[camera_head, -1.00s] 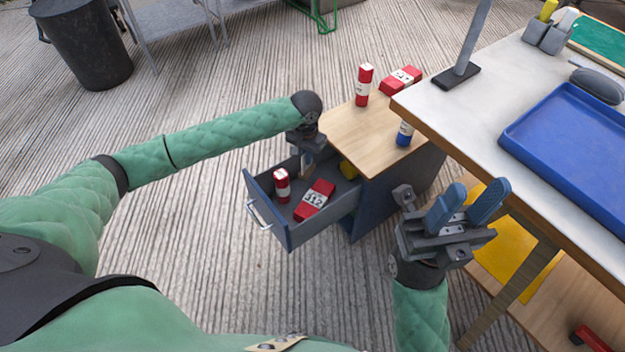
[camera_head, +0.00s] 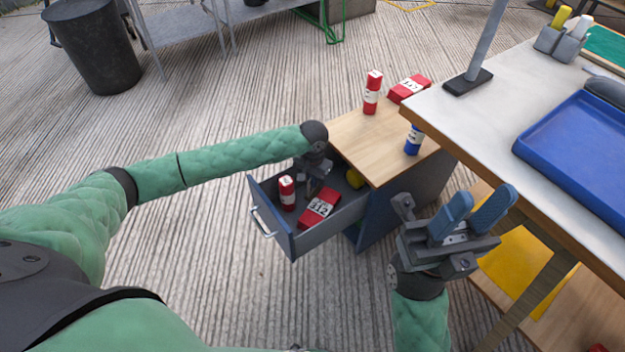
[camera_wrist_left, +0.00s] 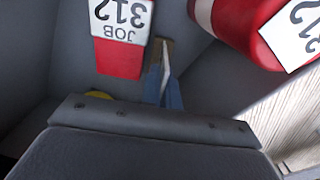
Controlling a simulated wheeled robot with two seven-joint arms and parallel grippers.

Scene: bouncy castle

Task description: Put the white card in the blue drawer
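The blue drawer (camera_head: 270,222) is pulled out of the wood-topped cabinet. My left gripper (camera_head: 311,187) points down inside it, among the things there. In the left wrist view, its blue fingertips (camera_wrist_left: 164,92) are close together around a thin white strip, which looks like the white card (camera_wrist_left: 165,68) seen edge-on. A small brown piece shows beside the strip; I cannot tell what it is. In the head view the card is too small or hidden to make out. My right gripper (camera_head: 486,196) is open and empty, in front of the workbench.
The drawer holds a red can (camera_head: 287,194), a red box (camera_head: 319,208) and a yellow item (camera_head: 354,178). On the cabinet top (camera_head: 365,140) stand a red can (camera_head: 372,94), a red box (camera_head: 408,88) and a blue can (camera_head: 413,141). The workbench (camera_head: 450,112) overhangs at right.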

